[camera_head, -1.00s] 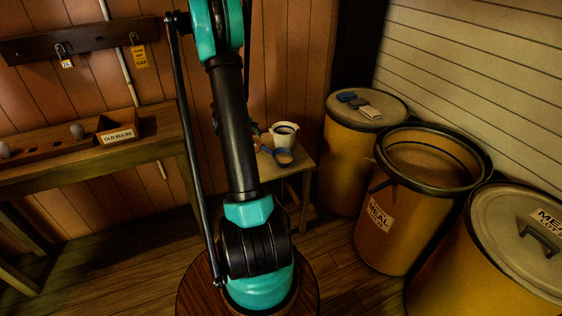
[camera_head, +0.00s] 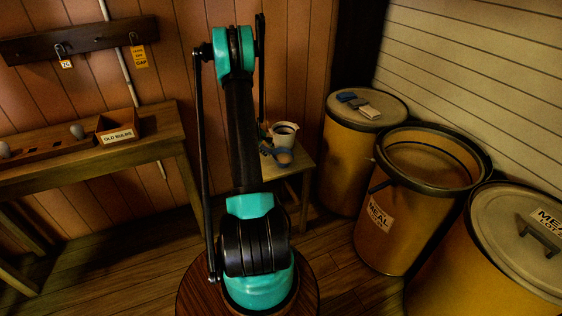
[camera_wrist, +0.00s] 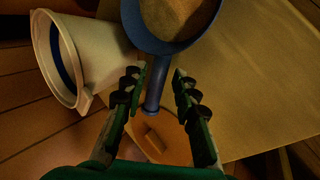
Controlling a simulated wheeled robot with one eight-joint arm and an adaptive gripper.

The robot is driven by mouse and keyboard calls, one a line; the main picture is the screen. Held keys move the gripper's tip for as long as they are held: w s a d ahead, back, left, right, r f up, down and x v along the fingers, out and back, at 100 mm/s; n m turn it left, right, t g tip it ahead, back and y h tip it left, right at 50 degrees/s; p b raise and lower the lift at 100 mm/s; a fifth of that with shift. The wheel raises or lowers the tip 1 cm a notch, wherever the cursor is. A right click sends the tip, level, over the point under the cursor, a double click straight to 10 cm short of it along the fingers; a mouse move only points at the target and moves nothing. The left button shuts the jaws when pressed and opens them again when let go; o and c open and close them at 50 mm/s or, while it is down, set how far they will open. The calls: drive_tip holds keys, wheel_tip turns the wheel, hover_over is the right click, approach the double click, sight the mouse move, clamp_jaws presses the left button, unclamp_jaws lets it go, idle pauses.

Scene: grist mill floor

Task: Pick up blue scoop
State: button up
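The blue scoop (camera_head: 284,157) lies on the small table (camera_head: 301,165) in the head view, in front of the pale jug (camera_head: 285,135). In the wrist view the scoop's round bowl (camera_wrist: 178,42) is at the top, with pale brown content or lining. Its blue handle (camera_wrist: 155,85) points down between my fingers. My gripper (camera_wrist: 153,83) is open, one finger on each side of the handle, with gaps showing. I cannot tell how high the fingers are above it. My gripper is mostly hidden behind my arm in the head view.
The pale jug (camera_wrist: 62,55) lies close to my left finger in the wrist view. Several yellow bins stand right of the table, including an open one (camera_head: 435,210). A wooden bench (camera_head: 90,158) is at left.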

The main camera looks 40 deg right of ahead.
sight(270, 152)
drive_tip(key=shift+x, duration=1.3)
drive_tip(key=shift+c, duration=0.3)
clamp_jaws()
wheel_tip(270, 152, up, 20)
